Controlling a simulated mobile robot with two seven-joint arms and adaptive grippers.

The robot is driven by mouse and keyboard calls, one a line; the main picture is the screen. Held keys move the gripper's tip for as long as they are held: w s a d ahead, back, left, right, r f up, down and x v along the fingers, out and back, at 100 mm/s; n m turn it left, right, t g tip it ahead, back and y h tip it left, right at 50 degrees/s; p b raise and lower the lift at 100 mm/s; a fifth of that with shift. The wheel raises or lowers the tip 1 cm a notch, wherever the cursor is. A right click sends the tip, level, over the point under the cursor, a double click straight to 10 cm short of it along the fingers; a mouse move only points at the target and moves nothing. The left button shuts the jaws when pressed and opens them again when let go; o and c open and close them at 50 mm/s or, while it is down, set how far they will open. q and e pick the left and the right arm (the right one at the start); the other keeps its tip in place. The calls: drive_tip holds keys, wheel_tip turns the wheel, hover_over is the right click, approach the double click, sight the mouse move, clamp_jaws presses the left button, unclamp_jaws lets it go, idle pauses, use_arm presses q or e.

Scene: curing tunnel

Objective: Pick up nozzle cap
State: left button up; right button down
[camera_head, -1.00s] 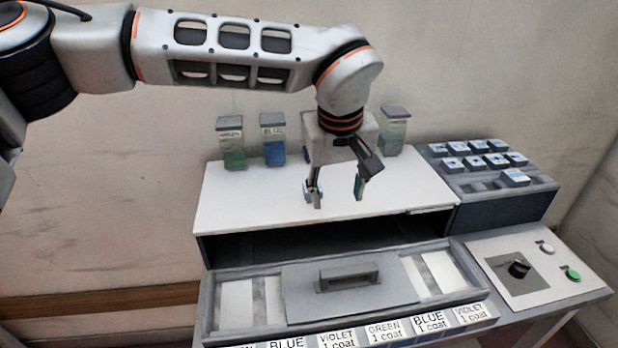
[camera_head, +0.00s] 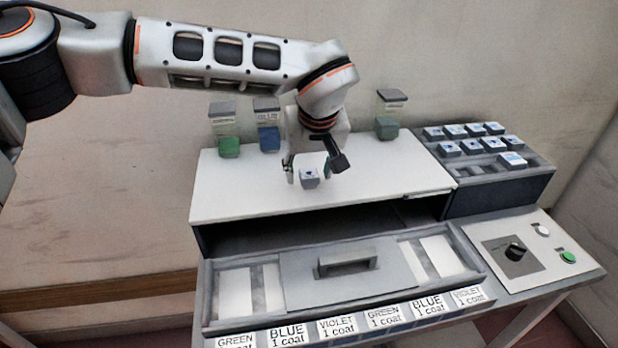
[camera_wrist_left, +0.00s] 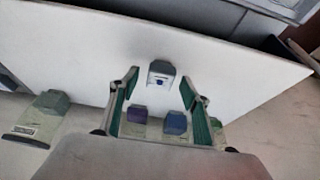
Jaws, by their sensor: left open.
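A small grey-blue cap (camera_head: 309,179) with a white face and a blue mark, which I take as the nozzle cap, shows at the white top of the cabinet. My left gripper (camera_head: 308,170) points down over the white top with its fingers open. In the head view the cap appears between the fingertips. In the left wrist view the cap (camera_wrist_left: 161,76) lies ahead, between and slightly beyond the two open fingers (camera_wrist_left: 158,92), with no clear contact. My right gripper is in neither view.
Bottles with green (camera_head: 229,146), blue (camera_head: 268,138) and teal (camera_head: 387,127) parts stand along the back. A rack (camera_head: 500,185) of similar caps is at right. In front are a drawer with a grey handled lid (camera_head: 300,285) and a control panel (camera_head: 515,275).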

use_arm(q)
drive_tip(key=c, duration=1.2)
drive_tip(key=shift+r, duration=0.15)
